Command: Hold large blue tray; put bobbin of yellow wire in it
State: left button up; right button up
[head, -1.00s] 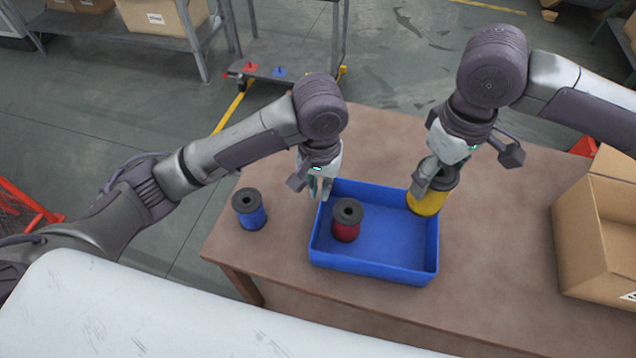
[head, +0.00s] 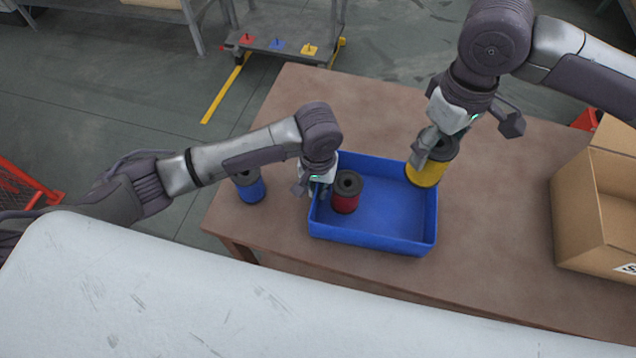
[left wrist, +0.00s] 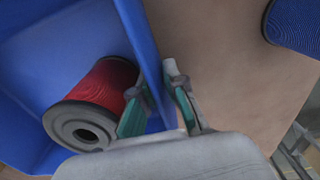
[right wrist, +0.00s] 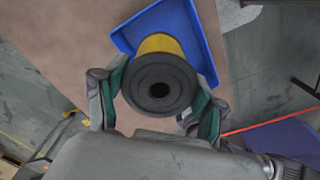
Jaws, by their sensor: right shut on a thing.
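The large blue tray (head: 385,241) lies on the brown table with a red bobbin (head: 347,200) inside at its left. My left gripper (head: 318,188) is at the tray's left wall. In the left wrist view its two fingers (left wrist: 157,88) are on either side of the wall (left wrist: 152,50), apart, with no clear grip on it. My right gripper (head: 428,158) is shut on the bobbin of yellow wire (head: 427,175), at the tray's back right corner. In the right wrist view the bobbin's dark flange (right wrist: 158,85) is between the fingers, with the blue tray (right wrist: 198,25) beyond it.
A blue bobbin (head: 251,190) stands on the table left of the tray, partly behind my left arm. An open cardboard box (head: 590,220) is at the table's right. The table (head: 490,230) between tray and box is clear. A cart (head: 285,45) stands behind the table.

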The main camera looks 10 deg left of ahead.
dwell(0.3)
notch_tip(320, 180, down, 10)
jog(key=shift+r, duration=0.15)
dwell(1.4)
dwell(1.5)
jog(key=shift+f, duration=4.6)
jog(key=o, duration=1.5)
